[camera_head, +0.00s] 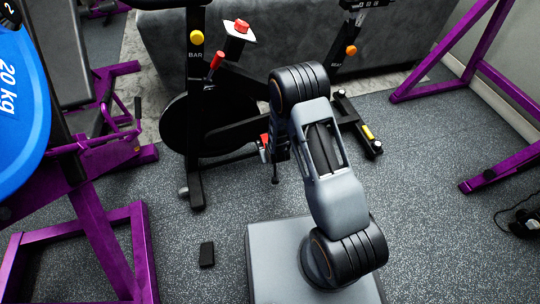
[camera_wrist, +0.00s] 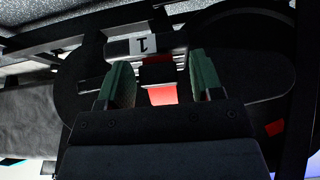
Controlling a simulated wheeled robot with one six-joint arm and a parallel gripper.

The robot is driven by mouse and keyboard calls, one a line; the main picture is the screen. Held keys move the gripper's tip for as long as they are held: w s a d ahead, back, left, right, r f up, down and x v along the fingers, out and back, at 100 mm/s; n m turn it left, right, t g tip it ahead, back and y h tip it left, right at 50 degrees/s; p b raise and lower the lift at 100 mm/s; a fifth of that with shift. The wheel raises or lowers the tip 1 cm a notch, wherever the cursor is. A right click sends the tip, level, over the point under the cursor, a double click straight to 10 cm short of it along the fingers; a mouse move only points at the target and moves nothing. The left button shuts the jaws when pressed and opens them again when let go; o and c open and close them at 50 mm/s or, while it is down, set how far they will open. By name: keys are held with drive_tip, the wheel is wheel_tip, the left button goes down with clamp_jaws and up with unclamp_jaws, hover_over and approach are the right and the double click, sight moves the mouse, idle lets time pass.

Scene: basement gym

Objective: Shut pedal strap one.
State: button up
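In the wrist view, a black pedal part bears a white label with "1" (camera_wrist: 143,45). Below the label are a black block (camera_wrist: 158,73) and a red piece (camera_wrist: 162,95); I cannot tell which of these is the strap or whether it is shut. My gripper (camera_wrist: 158,62) is open, its two green fingers on either side of the block and red piece, with gaps visible. In the head view, my arm hides most of the pedal and gripper. A bit of red (camera_head: 265,141) shows just left of my arm, low on the exercise bike (camera_head: 196,120).
The bike has a red knob (camera_head: 242,26), a red lever (camera_head: 217,60) and yellow knobs. Purple racks stand left (camera_head: 95,235) and right (camera_head: 490,85). A small black object (camera_head: 206,254) lies on the floor. The floor right of my arm is mostly clear.

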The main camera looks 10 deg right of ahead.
drive_tip(key=shift+o, duration=0.4)
drive_tip(key=shift+d, duration=0.1)
drive_tip(key=p+v, duration=0.5)
drive_tip(key=v, duration=0.8)
drive_tip(key=shift+s+r, duration=0.2)
drive_tip(key=shift+r, duration=0.15)
